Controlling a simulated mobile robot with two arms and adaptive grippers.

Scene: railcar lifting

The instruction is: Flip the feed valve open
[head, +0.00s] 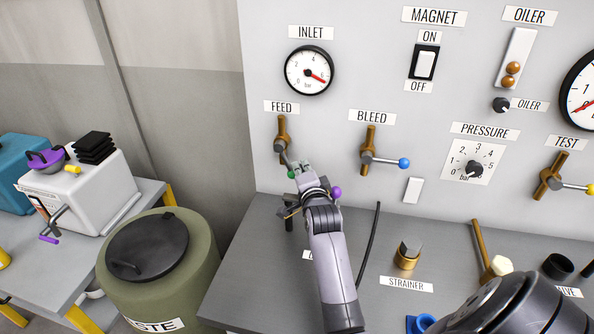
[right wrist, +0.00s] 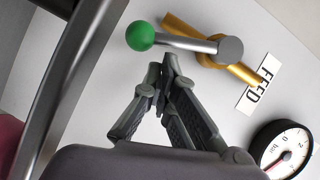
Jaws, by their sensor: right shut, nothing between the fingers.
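The feed valve (head: 282,128) is a brass body on the panel under the FEED label (head: 282,107). Its grey lever points down and slightly right, ending in a green ball (head: 292,174). The right wrist view shows the lever (right wrist: 190,44), the green ball (right wrist: 141,36) and the brass body (right wrist: 180,27) clearly. My right gripper (head: 302,168) is shut and empty, right beside the ball in the head view. In the right wrist view its fingertips (right wrist: 161,72) are together below the lever, with a visible gap to it. My left gripper is not in view.
The bleed valve (head: 370,140), with a blue-ended lever, is to the right. The inlet gauge (head: 309,69) is above. A strainer cap (head: 408,254) and a black hose (head: 370,245) are on the grey bench. A green waste bin (head: 195,265) stands left.

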